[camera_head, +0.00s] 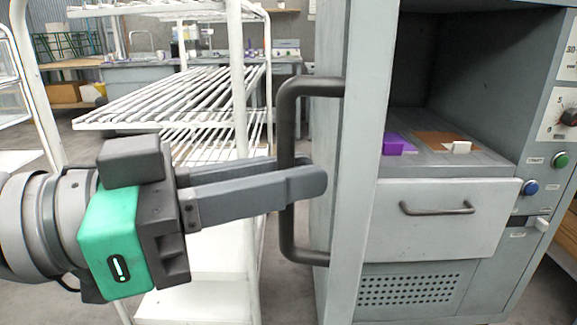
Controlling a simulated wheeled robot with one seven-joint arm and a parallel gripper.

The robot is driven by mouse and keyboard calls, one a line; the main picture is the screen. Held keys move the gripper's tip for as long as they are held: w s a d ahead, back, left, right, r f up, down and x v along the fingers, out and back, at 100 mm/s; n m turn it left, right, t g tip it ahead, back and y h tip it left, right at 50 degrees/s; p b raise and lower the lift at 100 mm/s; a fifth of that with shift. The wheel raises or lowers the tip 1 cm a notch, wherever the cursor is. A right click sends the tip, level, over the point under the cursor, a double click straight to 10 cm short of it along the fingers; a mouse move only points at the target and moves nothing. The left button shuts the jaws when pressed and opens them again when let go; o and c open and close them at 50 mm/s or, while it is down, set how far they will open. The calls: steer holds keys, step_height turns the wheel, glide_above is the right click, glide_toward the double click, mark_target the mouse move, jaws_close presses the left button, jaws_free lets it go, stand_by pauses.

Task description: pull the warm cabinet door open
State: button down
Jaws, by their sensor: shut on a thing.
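The cabinet door (352,150) is pale grey and seen nearly edge-on; it stands open, with the dark cabinet interior (440,80) showing to its right. A dark, upright bar handle (287,110) sticks out from the left face of the door. My gripper (298,178) comes in from the left and is shut on the handle, around the middle of its upright bar. The near finger passes in front of the bar and the far finger is partly hidden behind it.
A white wire rack (175,97) stands close behind my gripper. Inside the cabinet lie a purple block (396,143) and a brown piece (438,139) with a white block. A drawer (440,228) sits below. Buttons and a dial (569,116) line the right side.

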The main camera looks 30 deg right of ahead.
steer(key=shift+d+f, duration=0.1)
steer(key=shift+f, duration=0.05)
steer(key=c, duration=1.7)
jaws_free()
steer(key=shift+w+d, duration=0.1)
steer(key=shift+o, duration=1.2)
